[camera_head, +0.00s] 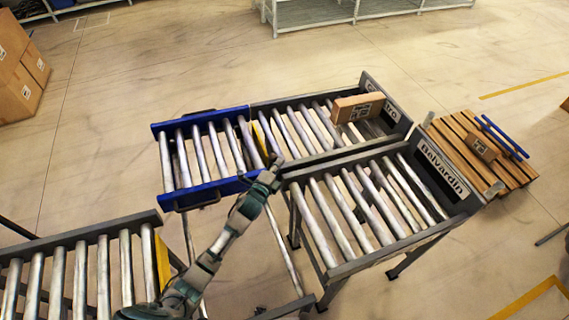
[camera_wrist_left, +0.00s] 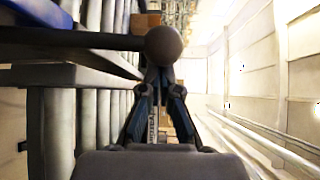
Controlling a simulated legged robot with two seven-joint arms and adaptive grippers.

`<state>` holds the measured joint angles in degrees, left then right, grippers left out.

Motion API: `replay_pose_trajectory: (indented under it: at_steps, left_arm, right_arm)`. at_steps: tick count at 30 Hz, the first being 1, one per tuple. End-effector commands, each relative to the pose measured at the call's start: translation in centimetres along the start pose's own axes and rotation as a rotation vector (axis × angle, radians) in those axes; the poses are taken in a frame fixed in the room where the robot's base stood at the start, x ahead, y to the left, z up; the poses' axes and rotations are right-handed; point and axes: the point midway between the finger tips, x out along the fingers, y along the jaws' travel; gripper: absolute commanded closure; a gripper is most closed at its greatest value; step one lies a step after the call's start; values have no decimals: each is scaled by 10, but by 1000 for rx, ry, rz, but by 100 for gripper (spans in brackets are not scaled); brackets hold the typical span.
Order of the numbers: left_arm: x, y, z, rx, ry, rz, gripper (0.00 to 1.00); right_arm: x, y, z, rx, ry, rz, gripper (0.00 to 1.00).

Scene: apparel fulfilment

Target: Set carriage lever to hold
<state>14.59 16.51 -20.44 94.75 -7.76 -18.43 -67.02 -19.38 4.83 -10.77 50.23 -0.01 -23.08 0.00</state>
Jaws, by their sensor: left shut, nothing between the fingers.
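The blue-framed roller carriage (camera_head: 183,200) stands against the left end of the far roller lane. My left gripper (camera_head: 274,168) is at the carriage's near right corner, beside the gap between the carriage and the lanes. In the left wrist view my left gripper (camera_wrist_left: 158,78) is shut, with its fingertips together and nothing between them. A dark lever with a round knob (camera_wrist_left: 163,45) reaches in from the left there, and the knob overlaps the fingertips. I cannot tell whether they touch. In the head view the lever is hidden or too small to make out. My right gripper is not in view.
The far lane holds a cardboard box (camera_head: 358,107) near its end stop. The near lane (camera_head: 335,259) is empty, with a labelled end plate (camera_head: 441,170). Another roller conveyor (camera_head: 75,240) is at lower left. A pallet (camera_head: 462,136) with a box stands at right.

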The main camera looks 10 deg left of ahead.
Motion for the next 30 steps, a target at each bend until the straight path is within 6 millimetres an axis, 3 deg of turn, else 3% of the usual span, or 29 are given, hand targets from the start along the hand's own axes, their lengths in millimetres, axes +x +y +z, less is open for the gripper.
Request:
replay_pose_trajectory:
  at_steps: [16,30]
  left_arm:
    - [-59,-2,56,-82,-1,-89,100]
    - [-84,13,79,-84,0,-90,100]
  right_arm:
    - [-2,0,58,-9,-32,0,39]
    - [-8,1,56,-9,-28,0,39]
